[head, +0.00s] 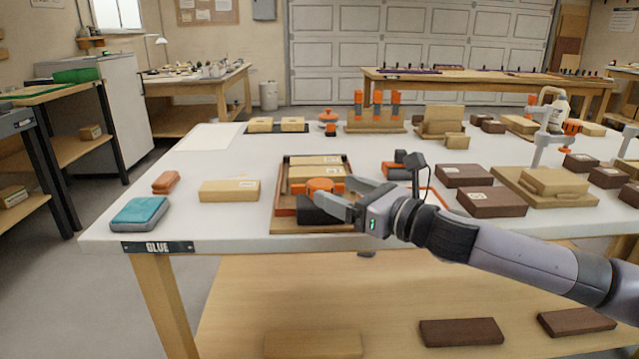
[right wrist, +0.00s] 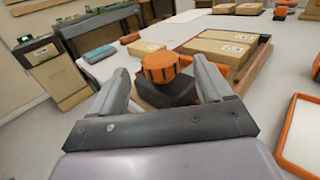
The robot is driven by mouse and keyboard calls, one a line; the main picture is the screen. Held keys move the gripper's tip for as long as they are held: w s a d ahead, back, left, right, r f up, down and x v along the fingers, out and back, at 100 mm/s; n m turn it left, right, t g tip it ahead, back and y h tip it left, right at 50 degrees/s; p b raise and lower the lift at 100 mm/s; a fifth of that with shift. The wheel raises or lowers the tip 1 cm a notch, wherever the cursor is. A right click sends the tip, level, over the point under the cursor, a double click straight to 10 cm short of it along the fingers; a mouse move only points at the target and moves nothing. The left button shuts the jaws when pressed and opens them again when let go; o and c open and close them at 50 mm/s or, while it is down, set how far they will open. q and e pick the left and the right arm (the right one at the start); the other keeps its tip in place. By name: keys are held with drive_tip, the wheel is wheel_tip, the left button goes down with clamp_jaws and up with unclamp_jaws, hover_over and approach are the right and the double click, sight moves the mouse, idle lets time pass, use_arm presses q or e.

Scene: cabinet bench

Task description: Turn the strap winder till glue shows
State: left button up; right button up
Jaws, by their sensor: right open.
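The strap winder has a round orange knob (head: 320,185) on a dark block (head: 318,210) at the front of a wooden tray frame (head: 276,205). In the right wrist view the ribbed orange knob (right wrist: 160,67) sits above the dark block (right wrist: 166,92). My right gripper (head: 338,197) reaches in from the right and is open. In the wrist view its two fingers (right wrist: 163,80) stand on either side of the knob, with a gap showing. A dark plate (head: 158,247) reading "GLUE" is on the bench's front edge. My left gripper is not in view.
Tan boxes (head: 316,172) lie inside the tray frame. A loose tan box (head: 230,190), an orange item (head: 166,182) and a teal box (head: 140,213) lie to its left. Brown boxes (head: 492,201) stand to the right, under and behind my arm.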

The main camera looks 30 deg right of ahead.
sight(330, 188)
drive_tip(key=shift+p+x, duration=0.45)
drive_tip(key=shift+x, duration=2.4)
drive_tip(key=c, duration=1)
